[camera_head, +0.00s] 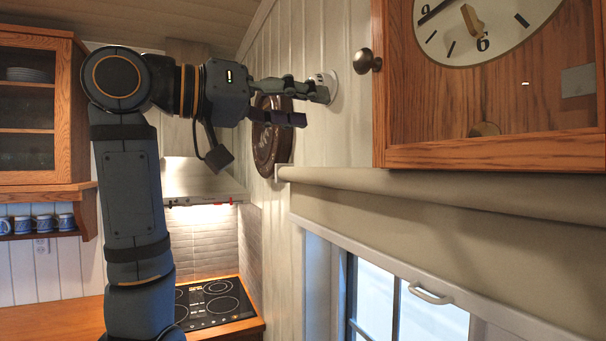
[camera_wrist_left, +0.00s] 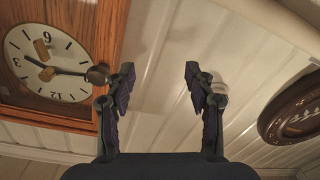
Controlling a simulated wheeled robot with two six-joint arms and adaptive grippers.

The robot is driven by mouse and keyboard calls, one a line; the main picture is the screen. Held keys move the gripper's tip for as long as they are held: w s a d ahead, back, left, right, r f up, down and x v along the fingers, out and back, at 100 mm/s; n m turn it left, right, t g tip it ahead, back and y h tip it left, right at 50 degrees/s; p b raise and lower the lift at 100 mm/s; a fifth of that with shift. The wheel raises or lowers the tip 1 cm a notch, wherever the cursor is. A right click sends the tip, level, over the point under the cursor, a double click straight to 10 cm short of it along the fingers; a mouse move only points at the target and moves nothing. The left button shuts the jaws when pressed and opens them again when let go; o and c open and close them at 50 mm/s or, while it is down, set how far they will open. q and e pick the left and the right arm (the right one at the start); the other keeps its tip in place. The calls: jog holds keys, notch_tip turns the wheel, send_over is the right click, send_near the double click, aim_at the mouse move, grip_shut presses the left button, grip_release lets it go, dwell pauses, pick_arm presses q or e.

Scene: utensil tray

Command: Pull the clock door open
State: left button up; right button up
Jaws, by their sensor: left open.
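The wooden wall clock (camera_head: 490,153) is at the upper right of the head view, its glazed door closed as far as I can tell. A dark round knob (camera_head: 367,61) sticks out from the door's left edge. In the wrist view the clock face (camera_wrist_left: 62,68) is upside down at the left, and the knob (camera_wrist_left: 97,75) lies just outside the left finger, not between the fingers. My left gripper (camera_head: 312,105) is open and empty, left of and a little below the knob in the head view. Its spread fingers show in the wrist view (camera_wrist_left: 158,75). My right gripper is out of view.
A small white round fixture (camera_head: 331,84) is on the wall behind my left fingertips. A dark round plaque (camera_head: 270,145) hangs further back. Below the clock are a rolled blind (camera_head: 400,190) and a window. A cooktop (camera_head: 212,302) is below, left of the window.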

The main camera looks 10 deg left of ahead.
pick_arm(q)
jog(key=w+a+f+n+y+b, duration=0.1)
jog(key=w+f+n, duration=0.1)
jog(key=w+f, duration=0.6)
jog(key=shift+w+a+f+n+t, duration=0.3)
jog(key=shift+w+f+n+t, duration=0.1)
jog(key=shift+w, duration=0.15)
jog(key=shift+a, duration=0.15)
